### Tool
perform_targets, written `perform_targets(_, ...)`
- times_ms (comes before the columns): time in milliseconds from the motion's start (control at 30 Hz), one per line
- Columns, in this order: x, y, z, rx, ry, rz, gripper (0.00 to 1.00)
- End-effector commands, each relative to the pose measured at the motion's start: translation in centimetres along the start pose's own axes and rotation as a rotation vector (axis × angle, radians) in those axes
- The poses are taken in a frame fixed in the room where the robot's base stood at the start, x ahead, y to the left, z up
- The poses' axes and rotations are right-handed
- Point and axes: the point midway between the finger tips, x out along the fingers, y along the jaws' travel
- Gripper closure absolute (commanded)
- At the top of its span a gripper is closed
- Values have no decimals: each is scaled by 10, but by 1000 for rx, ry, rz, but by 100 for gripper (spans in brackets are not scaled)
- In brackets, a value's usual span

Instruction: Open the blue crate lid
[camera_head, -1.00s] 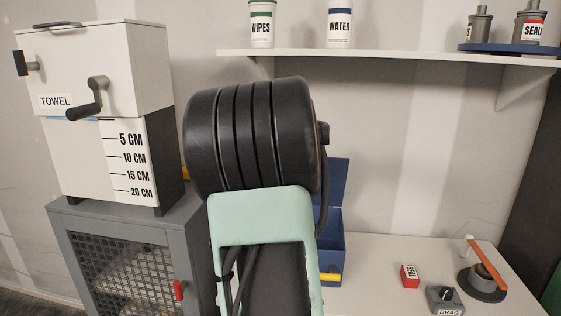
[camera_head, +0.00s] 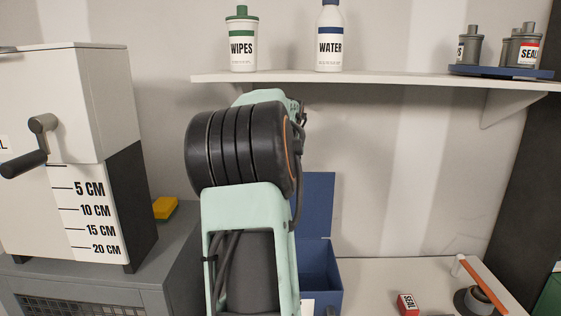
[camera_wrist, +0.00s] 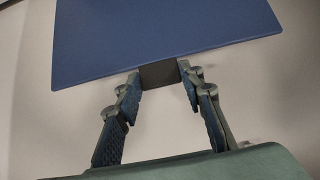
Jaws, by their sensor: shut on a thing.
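The blue crate (camera_head: 320,286) stands on the white bench, partly hidden behind my arm. Its blue lid (camera_head: 318,205) is raised and stands roughly upright at the back; the crate's inside shows on the right. In the wrist view the lid is a broad blue panel (camera_wrist: 165,38) across the top, with a dark tab (camera_wrist: 159,75) at its lower edge. My gripper (camera_wrist: 160,77) has its two fingertips on either side of this tab, shut on it. In the head view my arm hides the gripper.
A shelf (camera_head: 390,84) above holds a wipes bottle (camera_head: 242,42), a water bottle (camera_head: 329,40) and canisters. A white towel box (camera_head: 60,110) and yellow block (camera_head: 164,208) stand on the grey cabinet at left. A red seal box (camera_head: 407,304) lies right of the crate.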

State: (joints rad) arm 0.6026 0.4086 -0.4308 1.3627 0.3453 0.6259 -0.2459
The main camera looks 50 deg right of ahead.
Motion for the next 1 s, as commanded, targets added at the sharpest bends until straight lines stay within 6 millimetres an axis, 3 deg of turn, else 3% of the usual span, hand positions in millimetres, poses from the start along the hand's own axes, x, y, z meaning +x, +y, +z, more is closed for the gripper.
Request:
perform_targets(667,-3,4,-1,1,-23,-1,100)
perform_targets(700,-3,4,-1,1,-23,-1,60)
perform_targets(833,-2,4,0,1,-24,0,46)
perform_targets(1000,-2,4,1,1,-26,-1,46)
